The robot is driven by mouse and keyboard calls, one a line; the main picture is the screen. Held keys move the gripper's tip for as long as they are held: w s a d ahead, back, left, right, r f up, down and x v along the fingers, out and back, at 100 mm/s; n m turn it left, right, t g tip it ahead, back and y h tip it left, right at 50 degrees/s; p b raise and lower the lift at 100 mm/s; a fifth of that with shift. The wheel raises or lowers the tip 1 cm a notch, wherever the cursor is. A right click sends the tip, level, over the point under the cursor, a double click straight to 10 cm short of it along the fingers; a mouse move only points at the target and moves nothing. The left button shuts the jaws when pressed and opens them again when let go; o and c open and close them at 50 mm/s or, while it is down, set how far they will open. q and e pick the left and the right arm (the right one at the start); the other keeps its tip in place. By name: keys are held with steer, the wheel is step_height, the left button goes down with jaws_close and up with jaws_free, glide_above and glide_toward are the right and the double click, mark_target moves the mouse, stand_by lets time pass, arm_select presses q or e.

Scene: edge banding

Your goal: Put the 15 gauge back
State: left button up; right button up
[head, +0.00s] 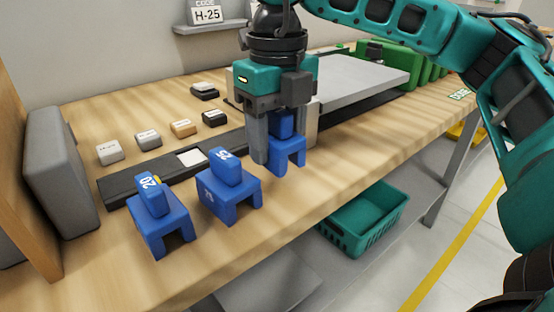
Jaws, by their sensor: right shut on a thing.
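My right gripper (272,148) points down at the front part of the bench, shut on a blue gauge (285,124). Its fingers hide part of the gauge, and no number on it can be read. A blue stand (293,147) is directly below the gauge; whether the gauge is fully seated in it I cannot tell. To the left, a gauge marked 25 (225,167) sits on a blue stand (238,200), and a gauge marked 20 (151,195) sits on another blue stand (163,231). My left gripper is not in view.
A dark rail (125,189) with a pale square piece (192,158) runs behind the stands. Several small labelled blocks (148,139) lie farther back. A grey panel (61,170) stands at left. A teal crate (365,217) is on the lower shelf. The bench front edge is close to the stands.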

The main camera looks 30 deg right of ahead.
mark_target(277, 181)
step_height(277, 181, down, 3)
steer(key=shift+b, duration=0.35)
steer(key=shift+f, duration=0.3)
steer(key=shift+f, duration=0.15)
steer(key=o, duration=0.9)
steer(key=shift+o, duration=0.2)
steer(key=shift+r, duration=0.2)
